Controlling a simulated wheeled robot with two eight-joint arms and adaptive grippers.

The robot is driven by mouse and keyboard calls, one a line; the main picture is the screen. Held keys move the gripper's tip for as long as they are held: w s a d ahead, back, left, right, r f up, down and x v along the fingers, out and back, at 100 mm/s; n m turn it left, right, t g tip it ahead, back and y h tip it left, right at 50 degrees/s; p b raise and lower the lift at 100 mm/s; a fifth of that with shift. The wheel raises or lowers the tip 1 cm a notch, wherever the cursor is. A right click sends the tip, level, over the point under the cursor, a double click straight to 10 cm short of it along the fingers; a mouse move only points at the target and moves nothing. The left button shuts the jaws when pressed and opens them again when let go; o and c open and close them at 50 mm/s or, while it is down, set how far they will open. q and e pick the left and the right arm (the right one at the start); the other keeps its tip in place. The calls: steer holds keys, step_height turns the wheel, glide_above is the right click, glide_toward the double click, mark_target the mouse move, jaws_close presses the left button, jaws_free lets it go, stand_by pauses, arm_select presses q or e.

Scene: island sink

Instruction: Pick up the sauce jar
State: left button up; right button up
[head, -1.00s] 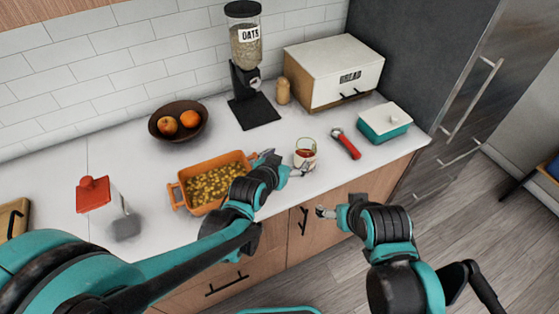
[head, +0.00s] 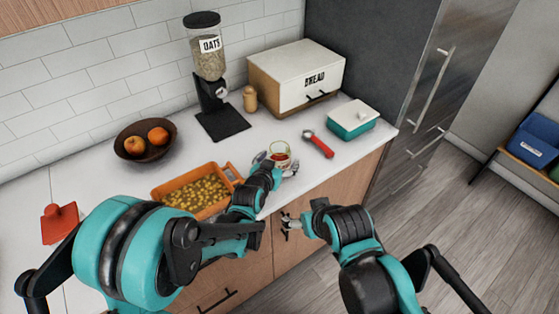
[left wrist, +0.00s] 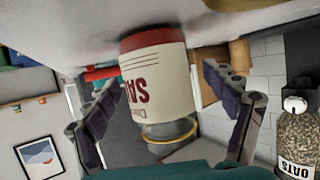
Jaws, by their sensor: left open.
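The sauce jar (head: 281,152) stands on the white counter near its front edge. It is a small clear jar with red at one end and a pale label. In the left wrist view the jar (left wrist: 160,85) shows large, upside down, with red lettering on the label. My left gripper (head: 276,165) is open, with one finger on each side of the jar. In the left wrist view gaps show between the fingers and the jar. My right gripper (head: 288,222) hangs in front of the cabinet, away from the jar; its jaws are too small to read.
An orange dish of yellow food (head: 197,193) sits left of the jar, close to my left arm. A red-handled tool (head: 318,143) and a teal butter dish (head: 352,118) lie right. Behind are the oats dispenser (head: 207,75), a wooden shaker (head: 250,98) and the bread box (head: 297,75).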

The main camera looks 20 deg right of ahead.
arm_select(q)
steer(key=c, duration=1.6)
steer(key=shift+r, duration=0.15)
arm_select(e)
steer(key=shift+r, duration=0.15)
